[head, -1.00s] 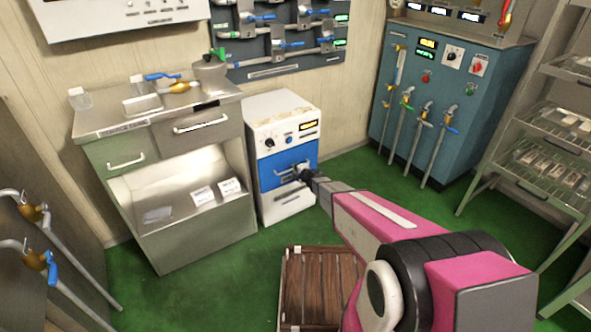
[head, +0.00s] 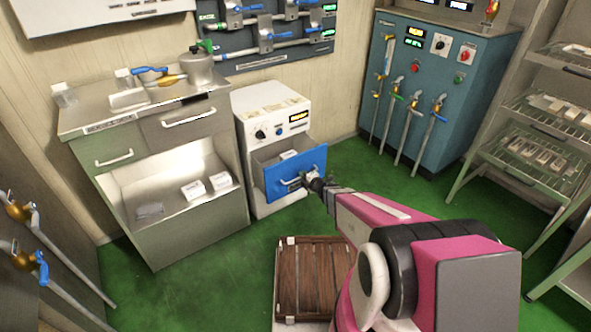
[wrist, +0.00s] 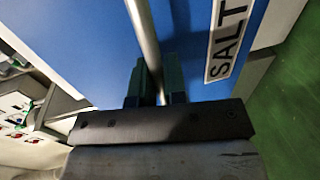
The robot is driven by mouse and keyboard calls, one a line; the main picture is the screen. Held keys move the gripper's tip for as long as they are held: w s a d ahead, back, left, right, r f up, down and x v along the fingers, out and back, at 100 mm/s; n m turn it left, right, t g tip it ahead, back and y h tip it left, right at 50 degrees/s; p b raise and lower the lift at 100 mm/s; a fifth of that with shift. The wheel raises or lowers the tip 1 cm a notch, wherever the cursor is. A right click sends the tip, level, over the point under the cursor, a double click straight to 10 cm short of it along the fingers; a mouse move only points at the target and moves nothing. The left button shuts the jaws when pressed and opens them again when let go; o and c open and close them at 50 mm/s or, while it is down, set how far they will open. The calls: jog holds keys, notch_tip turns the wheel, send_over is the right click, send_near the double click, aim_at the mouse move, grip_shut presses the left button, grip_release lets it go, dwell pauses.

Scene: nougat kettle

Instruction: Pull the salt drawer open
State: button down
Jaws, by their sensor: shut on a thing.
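The salt drawer (head: 297,174) has a blue front and stands partly pulled out of the white cabinet (head: 270,115). A small pale item (head: 288,155) shows inside it. My gripper (head: 316,184) is at the drawer's front, and its fingers are hard to make out in the head view. In the wrist view, the blue front (wrist: 85,40) carries a SALT label (wrist: 229,38). There my gripper (wrist: 156,85) has its two dark fingers closed around the metal bar handle (wrist: 143,35).
A wooden slatted crate (head: 312,280) sits on the green floor below the drawer, left of my arm. A steel counter (head: 150,120) stands to the left. A teal valve panel (head: 440,90) and wire shelves (head: 545,135) stand to the right.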

jog(key=f+v, duration=0.1)
jog(key=v, duration=0.5)
jog(key=shift+s+d, duration=0.15)
jog(key=shift+s, duration=0.1)
jog(key=shift+f, duration=0.15)
jog(key=c, duration=1.2)
grip_release()
